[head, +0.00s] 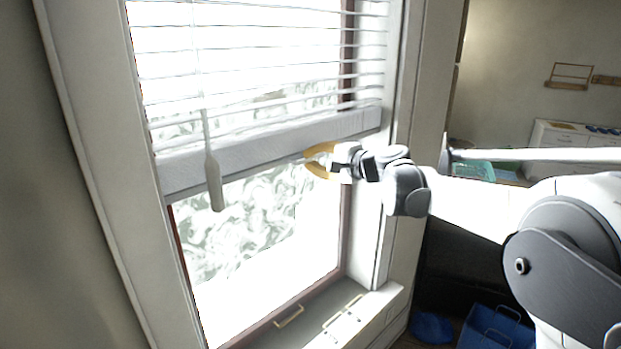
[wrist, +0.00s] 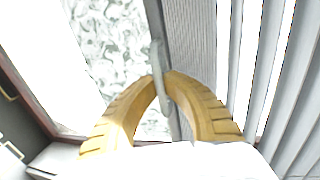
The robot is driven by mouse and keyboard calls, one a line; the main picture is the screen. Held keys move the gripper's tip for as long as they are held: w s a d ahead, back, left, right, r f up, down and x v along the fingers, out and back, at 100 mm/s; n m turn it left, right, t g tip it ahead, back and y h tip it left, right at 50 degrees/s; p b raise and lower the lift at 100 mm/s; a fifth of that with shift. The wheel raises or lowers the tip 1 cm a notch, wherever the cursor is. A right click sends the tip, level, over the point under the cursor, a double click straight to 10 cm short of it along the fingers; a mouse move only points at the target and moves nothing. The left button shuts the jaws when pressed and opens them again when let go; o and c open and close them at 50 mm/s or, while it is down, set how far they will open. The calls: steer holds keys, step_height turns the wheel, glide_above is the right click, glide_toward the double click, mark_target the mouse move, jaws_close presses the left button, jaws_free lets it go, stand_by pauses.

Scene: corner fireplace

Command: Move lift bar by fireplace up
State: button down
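The lift bar (head: 265,146) is the pale rail along the bottom of the white window blind. It hangs partway down the window and tilts slightly in the picture. In the wrist view, its ribbed face (wrist: 192,45) runs beside a thin grey edge. My gripper (head: 307,160) is at the lower edge of the bar, right of its middle. Its two curved yellow fingers (wrist: 160,76) come close together at the tips, with the grey edge between them. They look shut on the bar; the exact contact is small and partly hidden.
A pale wand (head: 213,182) hangs in front of the bar, left of my gripper. Blind slats (head: 255,65) are above. Window glass is below, with brass handles (head: 289,316) near the sill. The window frame (head: 400,130) stands close to my arm. A blue crate (head: 495,330) is low at right.

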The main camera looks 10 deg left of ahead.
step_height(320, 180, up, 27)
steer(key=p, duration=1.3)
steer(key=shift+w+r, duration=0.1)
steer(key=shift+r, duration=0.1)
steer(key=shift+w+a, duration=0.1)
steer(key=c, duration=1.5)
jaws_free()
steer(key=shift+r, duration=0.1)
steer(key=v, duration=1.2)
steer(key=shift+s+d, duration=0.3)
steer(key=shift+s, duration=0.05)
